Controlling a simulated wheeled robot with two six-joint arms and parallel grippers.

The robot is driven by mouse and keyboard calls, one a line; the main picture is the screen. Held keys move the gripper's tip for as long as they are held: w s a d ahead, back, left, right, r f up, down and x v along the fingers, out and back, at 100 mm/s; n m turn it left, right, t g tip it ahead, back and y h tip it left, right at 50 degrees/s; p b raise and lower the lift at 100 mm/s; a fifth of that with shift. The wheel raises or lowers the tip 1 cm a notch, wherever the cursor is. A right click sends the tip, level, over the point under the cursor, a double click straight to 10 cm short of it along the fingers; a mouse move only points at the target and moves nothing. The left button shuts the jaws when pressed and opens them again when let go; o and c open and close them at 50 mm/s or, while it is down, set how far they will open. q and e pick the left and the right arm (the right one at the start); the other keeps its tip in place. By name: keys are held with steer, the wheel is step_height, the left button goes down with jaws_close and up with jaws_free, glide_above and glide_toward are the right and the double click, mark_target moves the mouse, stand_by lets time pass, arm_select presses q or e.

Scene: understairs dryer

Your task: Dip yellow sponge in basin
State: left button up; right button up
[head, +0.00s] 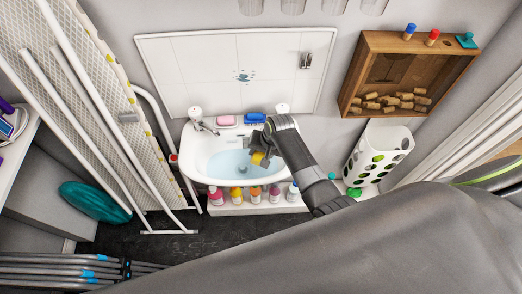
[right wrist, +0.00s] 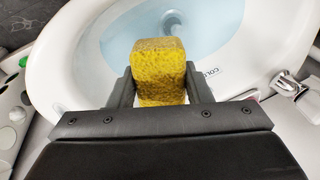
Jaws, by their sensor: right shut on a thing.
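The yellow sponge (right wrist: 160,75) is held upright between the two fingers of my right gripper (right wrist: 160,92) in the right wrist view. In the head view the sponge (head: 260,159) shows small below my right gripper (head: 257,153), over the right part of the basin. The gripper is shut on it. The white basin (head: 190,165) holds pale blue water (head: 228,165). The sponge appears in front of the water; whether it touches it cannot be told. My left gripper is not in view.
A pink soap (head: 226,120) and a blue brush (head: 255,117) lie on the basin's back ledge beside a tap (head: 205,127). Several bottles (head: 254,195) stand below the front rim. An ironing board (head: 85,100) leans at left; a wooden cork box (head: 385,60) hangs at right.

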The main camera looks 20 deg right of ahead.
steer(key=shift+f+b, duration=2.9)
steer(key=shift+f, duration=1.7)
step_height(320, 180, up, 12)
steer(key=p, duration=1.3)
steer(key=shift+r, duration=0.2)
steer(key=shift+r+b, duration=0.1)
steer(key=shift+b, duration=0.2)
steer(key=shift+r, duration=1.05)
steer(key=shift+r, duration=2)
